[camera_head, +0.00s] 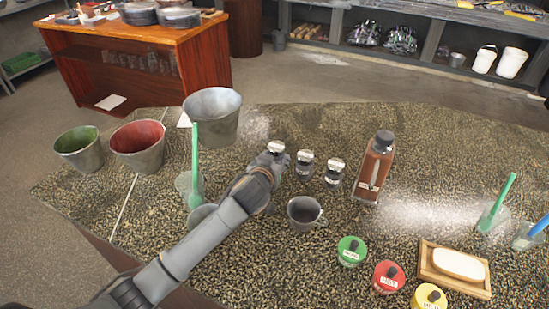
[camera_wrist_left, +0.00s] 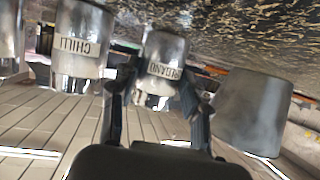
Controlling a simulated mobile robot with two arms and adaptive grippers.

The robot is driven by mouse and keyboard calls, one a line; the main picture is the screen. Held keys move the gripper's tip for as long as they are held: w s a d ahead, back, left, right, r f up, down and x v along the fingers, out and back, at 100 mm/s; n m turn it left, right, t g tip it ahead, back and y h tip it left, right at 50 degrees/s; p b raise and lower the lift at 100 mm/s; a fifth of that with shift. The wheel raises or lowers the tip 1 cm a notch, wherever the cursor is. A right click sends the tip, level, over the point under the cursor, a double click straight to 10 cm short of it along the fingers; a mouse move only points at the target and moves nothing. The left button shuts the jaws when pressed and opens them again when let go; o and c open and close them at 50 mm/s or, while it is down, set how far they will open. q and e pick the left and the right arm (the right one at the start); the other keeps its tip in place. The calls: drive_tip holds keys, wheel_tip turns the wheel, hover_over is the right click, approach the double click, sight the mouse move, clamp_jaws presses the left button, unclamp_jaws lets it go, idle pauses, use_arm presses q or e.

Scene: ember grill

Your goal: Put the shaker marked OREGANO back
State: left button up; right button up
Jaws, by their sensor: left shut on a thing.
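The OREGANO shaker (camera_wrist_left: 165,52), a small metal-and-glass jar with a white label, is between the fingers of my left gripper (camera_wrist_left: 156,80), which is shut on it. The left wrist view is upside down. In the head view my left gripper (camera_head: 268,164) is at the left end of a row of shakers, and the held shaker's pale top (camera_head: 276,147) shows at its tip. I cannot tell whether its base touches the counter. My right gripper is not in view.
Two more shakers (camera_head: 305,160) (camera_head: 334,171) and a brown bottle (camera_head: 374,165) stand to the right. A metal bucket (camera_head: 212,120) is behind left. A mug (camera_head: 304,212) stands in front. A glass with a green handle (camera_head: 195,165) is left of my arm.

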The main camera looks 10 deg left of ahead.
use_arm(q)
drive_tip(key=shift+f, duration=0.1)
drive_tip(key=o, duration=1)
drive_tip(key=shift+s, duration=0.15)
drive_tip(key=v, duration=0.6)
drive_tip(key=b+v, duration=0.1)
drive_tip(key=v, duration=0.5)
drive_tip(key=shift+r, duration=0.2)
